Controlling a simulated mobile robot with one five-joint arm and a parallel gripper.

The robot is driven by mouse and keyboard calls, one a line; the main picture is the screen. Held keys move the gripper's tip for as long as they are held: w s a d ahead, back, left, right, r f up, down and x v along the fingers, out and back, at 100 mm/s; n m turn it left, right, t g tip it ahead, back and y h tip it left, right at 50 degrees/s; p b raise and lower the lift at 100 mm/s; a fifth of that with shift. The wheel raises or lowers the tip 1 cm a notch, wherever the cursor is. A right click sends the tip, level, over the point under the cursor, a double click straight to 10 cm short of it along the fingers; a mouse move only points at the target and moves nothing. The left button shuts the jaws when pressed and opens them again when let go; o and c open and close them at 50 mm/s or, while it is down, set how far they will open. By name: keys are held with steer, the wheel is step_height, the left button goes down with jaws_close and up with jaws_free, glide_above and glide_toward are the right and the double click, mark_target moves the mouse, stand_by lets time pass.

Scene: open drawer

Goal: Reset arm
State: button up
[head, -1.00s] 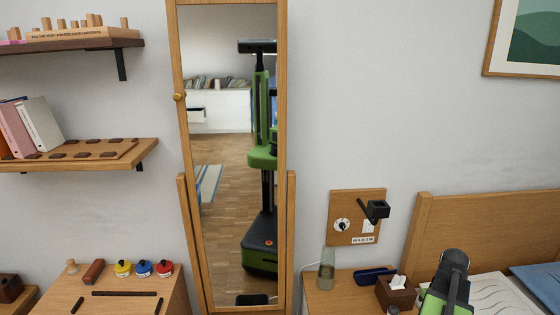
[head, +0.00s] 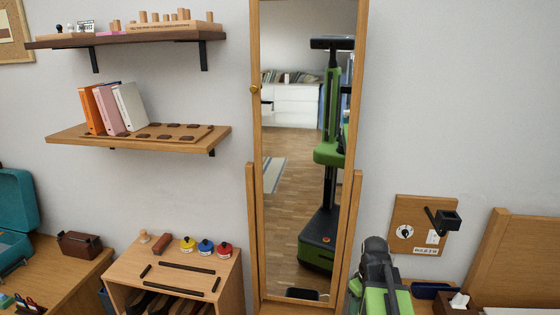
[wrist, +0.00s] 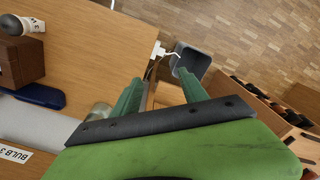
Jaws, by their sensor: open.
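My gripper (wrist: 158,76) shows in the wrist view with its two green fingers spread apart and nothing between them. It hangs over the edge of a wooden bedside table (wrist: 85,50), with floor and a grey bin (wrist: 190,62) beyond the fingertips. In the head view my green and black arm (head: 376,275) rises at the bottom, just right of the mirror. The gripper's fingers cannot be made out there.
A standing mirror (head: 257,140) reflects my body. The table carries a dark blue case (wrist: 38,96) and a brown tissue box (wrist: 22,62). Shelves (head: 140,137) hang on the left wall.

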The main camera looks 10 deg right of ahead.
steer(key=a+m, duration=0.1)
steer(key=a, duration=1.8)
step_height(320, 180, up, 12)
steer(key=m+p, duration=0.2)
steer(key=p, duration=1)
steer(key=shift+s+d+r, duration=0.2)
steer(key=shift+s, duration=0.2)
steer(key=shift+c, duration=0.2)
